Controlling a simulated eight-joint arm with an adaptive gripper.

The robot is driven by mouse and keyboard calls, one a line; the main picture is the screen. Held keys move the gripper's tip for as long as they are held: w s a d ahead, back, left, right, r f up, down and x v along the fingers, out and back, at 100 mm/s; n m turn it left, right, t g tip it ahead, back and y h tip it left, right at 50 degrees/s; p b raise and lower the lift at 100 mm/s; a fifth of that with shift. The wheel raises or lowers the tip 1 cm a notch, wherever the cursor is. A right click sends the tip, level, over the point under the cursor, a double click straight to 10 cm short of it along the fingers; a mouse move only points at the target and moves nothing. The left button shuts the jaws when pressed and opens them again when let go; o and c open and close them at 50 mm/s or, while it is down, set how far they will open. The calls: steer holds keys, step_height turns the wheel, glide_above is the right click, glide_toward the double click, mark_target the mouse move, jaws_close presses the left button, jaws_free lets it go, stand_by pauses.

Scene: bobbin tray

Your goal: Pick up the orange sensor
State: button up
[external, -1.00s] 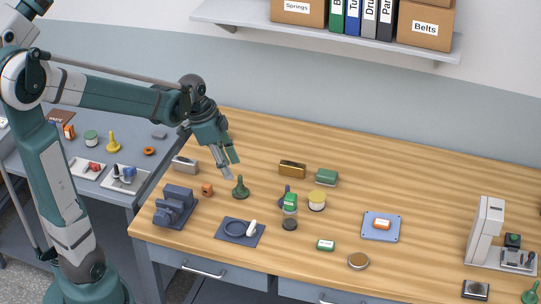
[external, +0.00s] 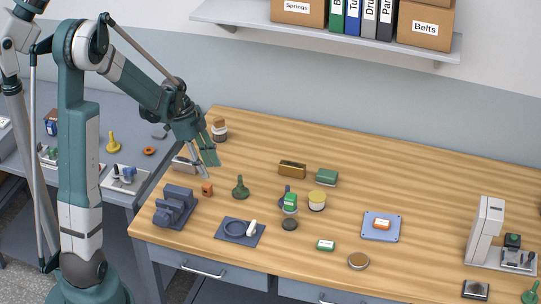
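A small orange block (external: 207,189), which looks like the orange sensor, stands on the wooden bench near its left end, just right of the dark vise (external: 176,205). My gripper (external: 210,170) is above and slightly behind it in the picture, pointing down. Its two fingertips are apart with nothing visible between them. A gap shows between the fingertips and the orange block. A second item with an orange and white top (external: 382,224) lies on the blue plate (external: 367,234) at the right.
A dark green knobbed piece (external: 240,187) stands right of the orange block. A grey block (external: 184,164) is close to my fingers on the left. A brown-topped jar (external: 219,130) stands behind my gripper. The bench's left edge is near. The back right is clear.

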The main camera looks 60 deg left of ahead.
steer(key=m, duration=0.1)
glide_above(206, 185)
steer(key=s+a, duration=0.2)
steer(key=shift+h, duration=0.3)
step_height(206, 185, down, 4)
steer(key=shift+w+d+f, duration=0.1)
steer(key=shift+w+f, duration=0.05)
steer(key=shift+x, duration=1.3)
steer(key=shift+a+x, duration=0.1)
steer(key=shift+x, duration=1.2)
steer(key=shift+a+x, duration=0.15)
steer(key=shift+x, duration=1.15)
steer(key=shift+w, duration=0.15)
steer(key=c, duration=0.9)
